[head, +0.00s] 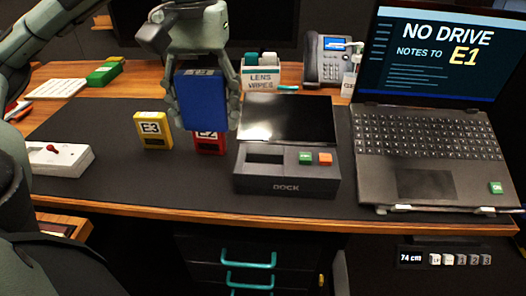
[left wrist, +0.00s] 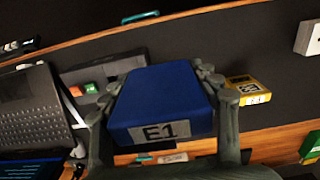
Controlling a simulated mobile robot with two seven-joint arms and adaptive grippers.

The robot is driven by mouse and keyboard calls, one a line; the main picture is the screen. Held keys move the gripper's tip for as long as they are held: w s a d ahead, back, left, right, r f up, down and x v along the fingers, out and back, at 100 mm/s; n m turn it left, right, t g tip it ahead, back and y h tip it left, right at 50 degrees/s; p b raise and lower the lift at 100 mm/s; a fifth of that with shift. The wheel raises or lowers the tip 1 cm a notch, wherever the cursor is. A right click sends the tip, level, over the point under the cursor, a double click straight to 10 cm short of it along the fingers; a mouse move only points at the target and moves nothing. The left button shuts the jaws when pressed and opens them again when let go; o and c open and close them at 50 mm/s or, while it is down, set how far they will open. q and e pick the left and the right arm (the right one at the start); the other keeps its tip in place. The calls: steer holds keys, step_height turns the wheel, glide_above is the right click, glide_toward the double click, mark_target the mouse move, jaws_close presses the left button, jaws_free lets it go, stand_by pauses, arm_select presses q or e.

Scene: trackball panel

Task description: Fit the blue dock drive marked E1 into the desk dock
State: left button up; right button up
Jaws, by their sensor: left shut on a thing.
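The blue drive marked E1 (head: 203,100) is held upright above the desk. My left gripper (head: 204,116) is shut on it, one finger on each side. In the left wrist view the drive (left wrist: 162,92) sits between the fingers with its E1 label readable. The dark grey desk dock (head: 287,185) stands to the right of and below the drive. An open dark slot is in its top left, beside a green and an orange button. The drive is apart from the dock. My right gripper is not in view.
A yellow drive E3 (head: 153,130) and a red drive E2 (head: 210,148), partly hidden by the blue one, stand left of the dock. A laptop (head: 430,175) showing "NO DRIVE" is close on the right. A white box with a red stick (head: 60,160) is at left.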

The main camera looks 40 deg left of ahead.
arm_select(q)
steer(key=w+d+f, duration=0.1)
steer(key=w+f, duration=0.2)
steer(key=w+d+f, duration=0.2)
steer(key=f, duration=0.1)
steer(key=w+d+f, duration=0.2)
steer(key=w+f, duration=0.1)
steer(key=shift+w+f, duration=0.1)
steer(key=shift+w, duration=0.2)
steer(key=shift+f, duration=0.4)
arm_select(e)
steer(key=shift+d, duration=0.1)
arm_select(q)
steer(key=shift+f, duration=0.1)
steer(key=shift+f, duration=0.15)
steer(key=shift+f+b, duration=0.1)
steer(key=shift+b, duration=0.2)
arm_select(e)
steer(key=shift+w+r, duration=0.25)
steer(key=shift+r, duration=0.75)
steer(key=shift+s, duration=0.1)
